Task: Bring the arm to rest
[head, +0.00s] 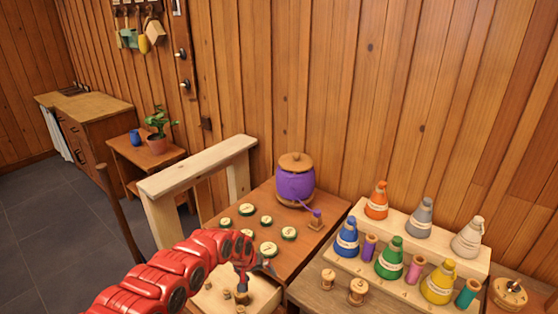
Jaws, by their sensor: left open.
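My left arm (165,275) is red and segmented, and reaches in from the bottom left. Its dark gripper (262,270) is open over a pale wooden tray (268,291), with nothing visible between the fingers. Several small wooden pieces lie in the tray, and the arm and gripper partly hide it. My right gripper is not in view.
Several round discs (247,209) lie on the brown table. A stepped rack (447,247) with coloured cones stands right. A wooden frame (198,165) rises left.

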